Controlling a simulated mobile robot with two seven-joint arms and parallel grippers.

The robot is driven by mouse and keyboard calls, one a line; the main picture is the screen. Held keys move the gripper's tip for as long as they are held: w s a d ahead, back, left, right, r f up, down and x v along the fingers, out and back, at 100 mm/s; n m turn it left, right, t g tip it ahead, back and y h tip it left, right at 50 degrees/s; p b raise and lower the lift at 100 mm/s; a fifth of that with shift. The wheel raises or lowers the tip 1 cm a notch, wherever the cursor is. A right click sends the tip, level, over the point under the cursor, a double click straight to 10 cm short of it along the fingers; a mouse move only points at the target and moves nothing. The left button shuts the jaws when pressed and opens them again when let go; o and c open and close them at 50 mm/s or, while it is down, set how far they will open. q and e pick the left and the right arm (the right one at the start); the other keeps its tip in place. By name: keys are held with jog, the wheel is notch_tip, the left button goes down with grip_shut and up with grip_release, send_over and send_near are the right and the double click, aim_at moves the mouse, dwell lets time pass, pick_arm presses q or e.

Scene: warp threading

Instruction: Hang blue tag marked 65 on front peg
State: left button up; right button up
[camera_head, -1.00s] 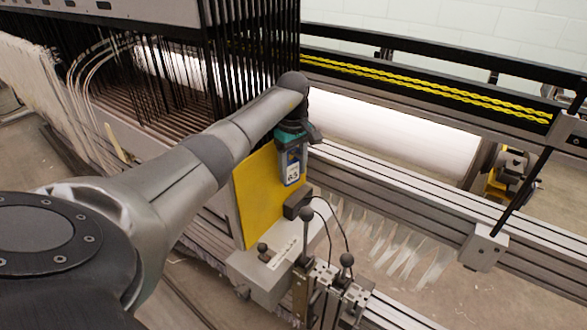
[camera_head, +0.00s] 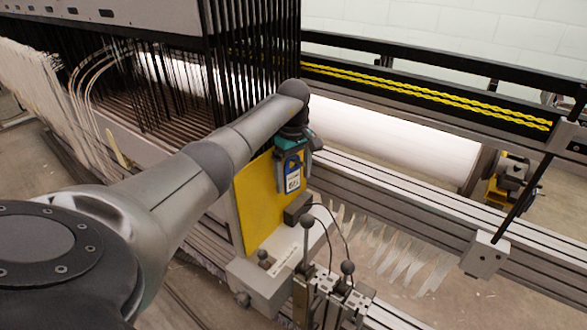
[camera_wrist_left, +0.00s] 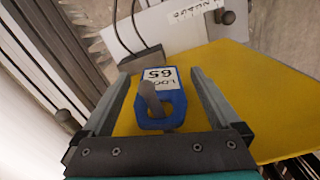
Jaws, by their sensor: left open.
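The blue tag (camera_head: 293,178) with a white label marked 65 is in front of a yellow panel (camera_head: 257,215). In the left wrist view the tag (camera_wrist_left: 174,108) shows a slot, and a grey peg-like piece (camera_wrist_left: 151,97) crosses the slot and part of the label. It looks threaded through, but the contact is hard to tell. My left gripper (camera_wrist_left: 160,82) is open, with one finger on each side of the tag and a small gap at both sides. In the head view my left gripper (camera_head: 293,165) is at the tag. My right gripper is out of view.
A dark block (camera_head: 298,207) sits at the panel's lower right edge. Ball-topped levers (camera_head: 347,267) and thin cables stand below it. Black upright rods (camera_head: 250,60) rise close behind my left arm. A metal rail (camera_head: 400,220) runs to the right.

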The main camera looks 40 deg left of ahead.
pick_arm(q)
jog(key=shift+r, duration=0.5)
notch_tip(320, 180, up, 13)
jog(key=p, duration=0.4)
jog(key=shift+p, duration=0.4)
jog(key=shift+r, duration=0.65)
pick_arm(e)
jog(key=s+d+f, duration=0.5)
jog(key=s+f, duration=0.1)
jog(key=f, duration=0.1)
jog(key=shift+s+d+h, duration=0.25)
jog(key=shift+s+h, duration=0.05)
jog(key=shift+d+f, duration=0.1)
